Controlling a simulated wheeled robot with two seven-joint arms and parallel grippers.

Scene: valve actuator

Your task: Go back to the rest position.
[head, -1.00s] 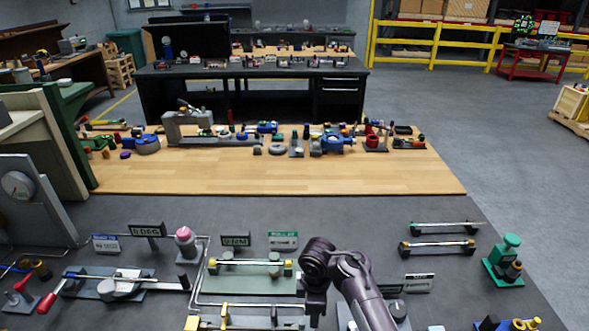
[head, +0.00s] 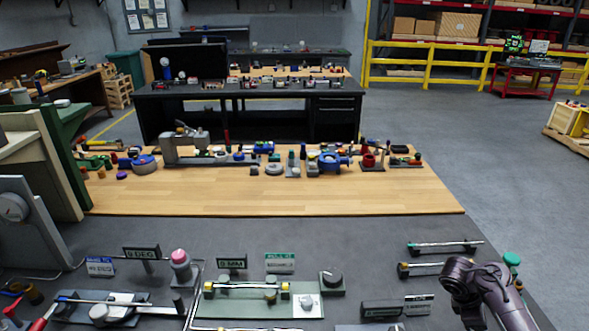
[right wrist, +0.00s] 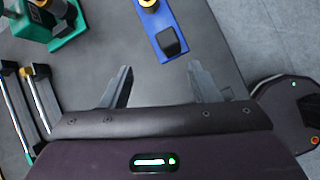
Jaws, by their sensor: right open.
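My right arm (head: 485,288) reaches in at the lower right of the head view, over the right part of the dark bench (head: 345,240). Its fingertips are hidden there. In the right wrist view my right gripper (right wrist: 162,85) is open, its two grey fingers apart with only dark bench top between them. A blue plate (right wrist: 172,32) with a black block and a yellow part lies beyond the fingers, not touching them. My left gripper is not in view.
A green fixture (head: 512,260) stands just behind my right arm. Bars on stands (head: 445,246) lie left of it. A pink-topped post (head: 180,266) and a green plate (head: 262,304) with a yellow-ended bar are further left. The bench's right edge is close to the arm.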

